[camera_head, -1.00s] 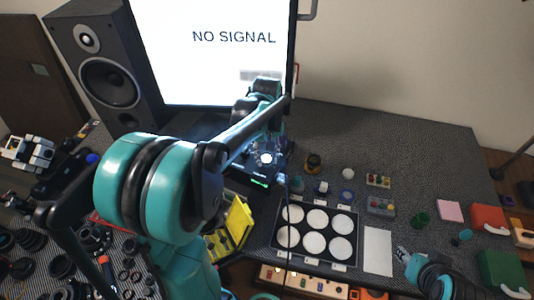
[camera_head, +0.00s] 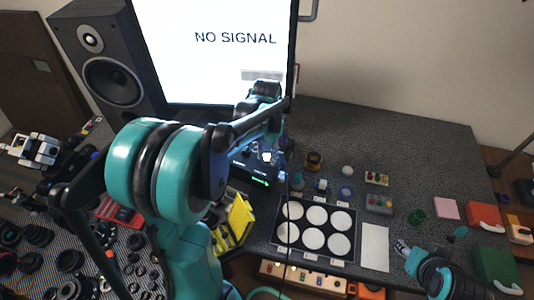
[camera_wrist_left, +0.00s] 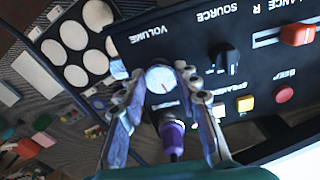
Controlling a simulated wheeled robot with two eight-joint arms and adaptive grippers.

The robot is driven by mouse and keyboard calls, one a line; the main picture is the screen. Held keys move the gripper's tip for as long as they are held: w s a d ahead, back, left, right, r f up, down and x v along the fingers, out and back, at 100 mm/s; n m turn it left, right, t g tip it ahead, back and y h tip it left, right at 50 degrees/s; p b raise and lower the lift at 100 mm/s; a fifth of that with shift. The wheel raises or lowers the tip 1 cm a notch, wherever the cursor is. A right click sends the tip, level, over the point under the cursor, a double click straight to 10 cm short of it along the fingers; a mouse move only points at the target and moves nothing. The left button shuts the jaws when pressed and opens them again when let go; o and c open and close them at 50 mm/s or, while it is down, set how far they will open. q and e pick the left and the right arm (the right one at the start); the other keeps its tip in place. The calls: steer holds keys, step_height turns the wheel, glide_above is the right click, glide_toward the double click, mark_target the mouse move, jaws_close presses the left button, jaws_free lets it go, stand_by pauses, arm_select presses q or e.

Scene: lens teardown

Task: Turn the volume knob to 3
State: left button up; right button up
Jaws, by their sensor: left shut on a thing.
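The volume knob (camera_wrist_left: 160,78) shows in the left wrist view as a pale round dial with a small reddish mark, on a black panel (camera_wrist_left: 190,40) beside the word VOLUME. My left gripper (camera_wrist_left: 160,88) has a finger on each side of the knob and is shut on it. I cannot read the knob's number. In the head view my left gripper (camera_head: 267,152) is at the dark device (camera_head: 246,172) below the screen, and my arm hides part of it. My right gripper (camera_head: 403,249) is low at the right, small and partly cut off from clear view.
A purple plug (camera_wrist_left: 172,138) with a cable sits close to the knob. The source knob (camera_wrist_left: 226,58), a red button (camera_wrist_left: 284,93) and a yellow button (camera_wrist_left: 245,103) are on the panel. A tray of white discs (camera_head: 279,222) lies in front of the device.

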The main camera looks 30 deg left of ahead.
mark_target(267, 158)
arm_select(q)
steer(key=shift+m, duration=0.8)
steer(key=o, duration=1.2)
steer(key=shift+c, duration=0.2)
steer(key=shift+r, duration=0.1)
step_height(267, 158, up, 12)
